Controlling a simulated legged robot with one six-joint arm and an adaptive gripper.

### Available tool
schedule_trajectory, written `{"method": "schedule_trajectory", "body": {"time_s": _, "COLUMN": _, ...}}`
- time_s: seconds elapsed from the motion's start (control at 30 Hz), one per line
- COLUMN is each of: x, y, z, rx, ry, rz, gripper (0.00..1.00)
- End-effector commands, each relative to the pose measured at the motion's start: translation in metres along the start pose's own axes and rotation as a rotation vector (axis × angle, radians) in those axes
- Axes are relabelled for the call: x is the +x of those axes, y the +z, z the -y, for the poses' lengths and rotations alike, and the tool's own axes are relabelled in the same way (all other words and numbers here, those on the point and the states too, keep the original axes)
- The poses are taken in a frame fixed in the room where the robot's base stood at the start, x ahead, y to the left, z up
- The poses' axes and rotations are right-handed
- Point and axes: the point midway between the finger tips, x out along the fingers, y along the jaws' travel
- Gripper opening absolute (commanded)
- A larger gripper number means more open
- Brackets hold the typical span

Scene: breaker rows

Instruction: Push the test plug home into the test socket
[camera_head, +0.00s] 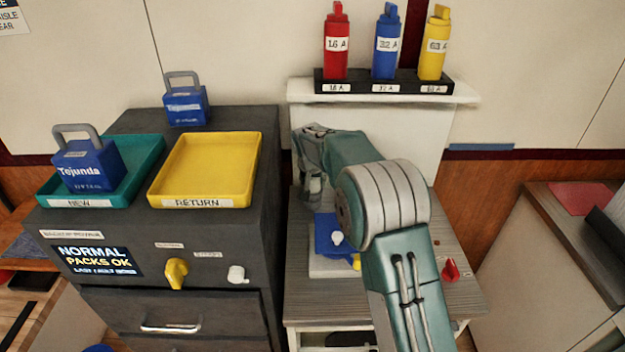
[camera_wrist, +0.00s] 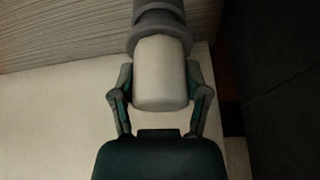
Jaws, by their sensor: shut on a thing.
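My gripper (camera_wrist: 160,80) is shut on a pale, rounded cylinder (camera_wrist: 160,85), which I take to be the test plug, with one finger on each side. A grey ringed collar (camera_wrist: 160,30) joins the plug's far end in the wrist view. I cannot tell whether this collar is part of the plug or the test socket, nor how deep any fit is. In the head view my gripper (camera_head: 312,185) is behind my arm, above the left side of the wood-grain bench. The plug and the socket cannot be made out there.
A blue block with a white knob (camera_head: 336,239) sits on the bench below my gripper. A red knob (camera_head: 450,270) is on the right. A dark cabinet (camera_head: 270,200) with yellow tray (camera_head: 206,170) stands left. Red, blue and yellow breakers (camera_head: 386,48) stand on the shelf behind.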

Motion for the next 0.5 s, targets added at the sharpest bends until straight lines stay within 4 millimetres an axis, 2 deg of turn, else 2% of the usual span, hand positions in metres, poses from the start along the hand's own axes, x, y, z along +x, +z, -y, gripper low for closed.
{"method": "schedule_trajectory", "body": {"time_s": 0.5, "x": 0.0105, "y": 0.0043, "z": -0.0001, "rx": -0.001, "ry": 0.0, "rz": 0.0, "gripper": 0.05}}
